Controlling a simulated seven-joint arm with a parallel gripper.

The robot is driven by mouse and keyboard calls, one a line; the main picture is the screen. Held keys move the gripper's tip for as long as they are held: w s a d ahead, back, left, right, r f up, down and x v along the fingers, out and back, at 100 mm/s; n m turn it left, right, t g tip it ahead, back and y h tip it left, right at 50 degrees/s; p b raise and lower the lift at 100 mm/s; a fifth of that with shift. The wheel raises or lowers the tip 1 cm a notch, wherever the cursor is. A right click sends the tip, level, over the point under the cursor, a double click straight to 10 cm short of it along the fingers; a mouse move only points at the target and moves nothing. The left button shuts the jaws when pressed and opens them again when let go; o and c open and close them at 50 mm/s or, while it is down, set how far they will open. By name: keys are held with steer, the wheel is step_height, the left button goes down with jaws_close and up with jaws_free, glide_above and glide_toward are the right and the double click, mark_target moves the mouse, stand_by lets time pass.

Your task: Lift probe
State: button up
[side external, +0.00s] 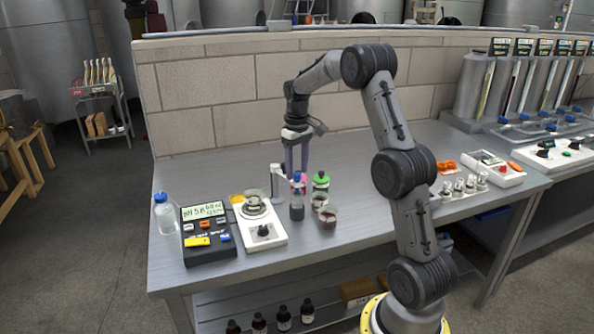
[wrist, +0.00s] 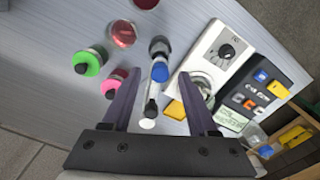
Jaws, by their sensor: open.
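The probe, as far as I can tell, is the upright piece with a blue top (wrist: 160,72) in the wrist view. It appears to stand in a dark grey holder (wrist: 159,48), which also shows in the side view (side external: 297,212). A pale stand arm (wrist: 152,98) reaches to its top. My gripper (wrist: 157,82) is open, with a finger on either side of the blue top in the picture. In the side view my gripper (side external: 296,170) points down just above it. I cannot tell whether the fingers touch it.
A pH meter (side external: 208,240) and a white stirrer (side external: 265,232) with a beaker stand at left. A green-capped container (side external: 320,181), a pink-capped one (wrist: 118,75) and a cup of red liquid (wrist: 122,34) stand close by. The bench behind is clear up to the block wall (side external: 235,100).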

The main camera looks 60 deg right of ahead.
steer(key=shift+f, duration=0.5)
jaws_close()
steer(key=shift+r, duration=0.1)
stand_by(1.1)
